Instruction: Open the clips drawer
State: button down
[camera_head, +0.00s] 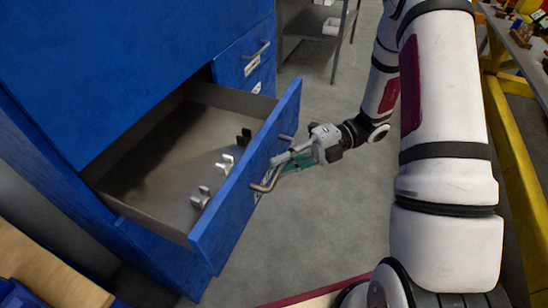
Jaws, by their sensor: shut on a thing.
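A blue drawer (233,193) stands pulled far out of the blue cabinet (125,65). Its grey inside shows, with a few small clips, light metal ones (225,163) and a dark one (244,137), near the front panel. A bent metal handle (266,184) is on the outer face of the front panel. My gripper (282,163) is at this handle, shut on it, coming from the right. The fingertips are small here and partly hide the handle. A label beside the handle is too small to read.
Another blue drawer (244,58) with a handle and label is shut behind the open one. Grey floor (330,215) lies free to the right of the open drawer. A yellow-framed workbench (508,125) stands at the far right, and a metal shelf (318,30) at the back.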

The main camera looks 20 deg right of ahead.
dwell(0.3)
jog(key=c, duration=1.7)
grip_release()
jog(key=shift+o, duration=0.2)
jog(key=w+d+r, duration=0.1)
jog(key=d, duration=1.1)
jog(key=shift+w+r, duration=0.3)
jog(key=s+a+r+m+t+h, duration=0.3)
jog(key=s+r+m+h, duration=0.5)
jog(key=m, duration=1)
jog(key=s+a+r+m+t+h, duration=0.3)
jog(key=s+r+m+h, duration=0.4)
jog(key=m, duration=1.1)
notch_tip(320, 180, up, 4)
jog(key=shift+s+a+r+t+h, duration=0.1)
jog(key=shift+s+a+t+h, duration=0.25)
jog(key=shift+t+h, duration=0.3)
